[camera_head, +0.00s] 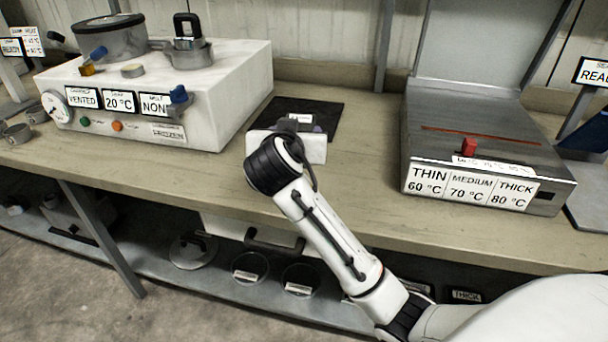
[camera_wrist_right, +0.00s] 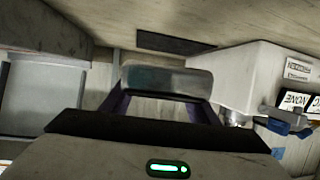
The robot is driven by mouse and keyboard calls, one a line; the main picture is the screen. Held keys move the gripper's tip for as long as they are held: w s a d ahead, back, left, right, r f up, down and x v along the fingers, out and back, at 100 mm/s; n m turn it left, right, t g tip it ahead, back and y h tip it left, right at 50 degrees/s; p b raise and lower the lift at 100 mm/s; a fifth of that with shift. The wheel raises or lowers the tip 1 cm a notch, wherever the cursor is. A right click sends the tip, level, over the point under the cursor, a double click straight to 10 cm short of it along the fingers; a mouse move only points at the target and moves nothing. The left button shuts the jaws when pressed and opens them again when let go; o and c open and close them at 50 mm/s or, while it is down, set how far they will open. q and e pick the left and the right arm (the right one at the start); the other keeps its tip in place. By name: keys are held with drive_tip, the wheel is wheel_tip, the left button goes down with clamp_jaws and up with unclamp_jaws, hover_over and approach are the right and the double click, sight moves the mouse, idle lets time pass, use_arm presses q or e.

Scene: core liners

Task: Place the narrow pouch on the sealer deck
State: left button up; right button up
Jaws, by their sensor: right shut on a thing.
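My right gripper (camera_wrist_right: 165,100) is shut on a grey, shiny, flat-looking piece, which I take to be the narrow pouch (camera_wrist_right: 167,79). It spans the space between the two fingers in the right wrist view. In the head view my right gripper (camera_head: 298,128) is over the front of a dark mat (camera_head: 325,112) on the bench, and its own body mostly hides the held piece. The sealer (camera_head: 470,120) stands to the right, with a bare grey deck, a red-marked strip and a raised lid behind. My left gripper is not in view.
A white chamber machine (camera_head: 215,95) with dials and labels stands to the left. A red knob (camera_head: 468,146) rises at the sealer's front edge. The bench (camera_head: 365,165) is clear between mat and sealer. Round lids (camera_head: 250,266) lie on the shelf below.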

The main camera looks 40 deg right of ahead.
drive_tip(key=shift+w+d+f+m+g+h, duration=0.2)
drive_tip(key=shift+d+m+g+h, duration=0.25)
drive_tip(key=shift+d, duration=0.25)
drive_tip(key=shift+w+d+f+m+g+h, duration=0.1)
drive_tip(key=shift+w+d+m+g+h, duration=0.1)
drive_tip(key=shift+d+m+g+h, duration=0.35)
drive_tip(key=shift+d, duration=0.15)
drive_tip(key=shift+t+y, duration=0.3)
wheel_tip(320, 180, down, 10)
drive_tip(key=shift+r, duration=0.2)
drive_tip(key=shift+f, duration=0.1)
drive_tip(key=shift+f+b, duration=0.15)
drive_tip(key=shift+b, duration=0.2)
drive_tip(key=o, duration=1.1)
